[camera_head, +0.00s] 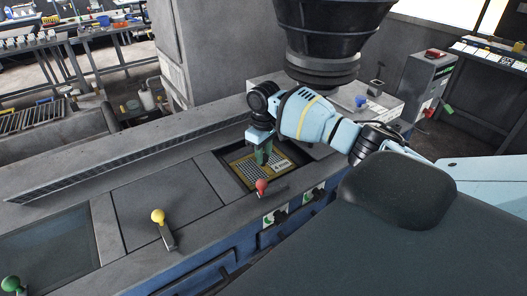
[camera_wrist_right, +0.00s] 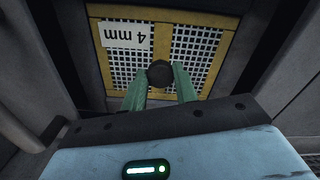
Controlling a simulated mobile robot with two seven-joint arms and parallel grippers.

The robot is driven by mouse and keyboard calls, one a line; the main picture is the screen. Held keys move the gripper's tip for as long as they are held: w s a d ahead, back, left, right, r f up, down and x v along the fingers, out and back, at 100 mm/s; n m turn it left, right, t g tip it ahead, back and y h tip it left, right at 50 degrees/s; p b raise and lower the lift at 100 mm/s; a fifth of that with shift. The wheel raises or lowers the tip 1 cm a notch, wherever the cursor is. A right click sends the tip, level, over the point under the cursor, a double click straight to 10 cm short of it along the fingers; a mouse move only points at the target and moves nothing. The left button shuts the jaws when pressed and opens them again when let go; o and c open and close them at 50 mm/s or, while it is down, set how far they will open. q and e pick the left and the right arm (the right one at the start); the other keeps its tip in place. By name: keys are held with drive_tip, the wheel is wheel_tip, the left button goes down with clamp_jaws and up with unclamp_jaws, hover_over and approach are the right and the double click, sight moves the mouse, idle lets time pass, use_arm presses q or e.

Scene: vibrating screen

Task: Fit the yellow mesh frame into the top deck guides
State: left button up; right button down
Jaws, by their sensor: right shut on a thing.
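The yellow mesh frame (camera_head: 246,171) lies in a dark rectangular opening in the grey top deck (camera_head: 168,199). In the right wrist view the frame (camera_wrist_right: 209,90) shows a white mesh, a "4 mm" label and a dark round knob (camera_wrist_right: 160,73). My right gripper (camera_head: 263,157) reaches down over the frame. In the right wrist view its green fingers (camera_wrist_right: 161,84) are shut on the knob. Whether the frame sits fully in the guides cannot be told. My left gripper is not in view.
Levers with a red knob (camera_head: 261,186), a yellow knob (camera_head: 158,216) and a green knob (camera_head: 11,284) stand along the deck's near edge. A black hopper (camera_head: 325,40) hangs above the deck. Work tables stand at the back left, and a control box (camera_head: 428,80) at the right.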

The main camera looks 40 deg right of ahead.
drive_tip(key=c, duration=1)
unclamp_jaws()
drive_tip(key=shift+f, duration=0.1)
wheel_tip(320, 180, up, 8)
drive_tip(key=shift+f, duration=0.1)
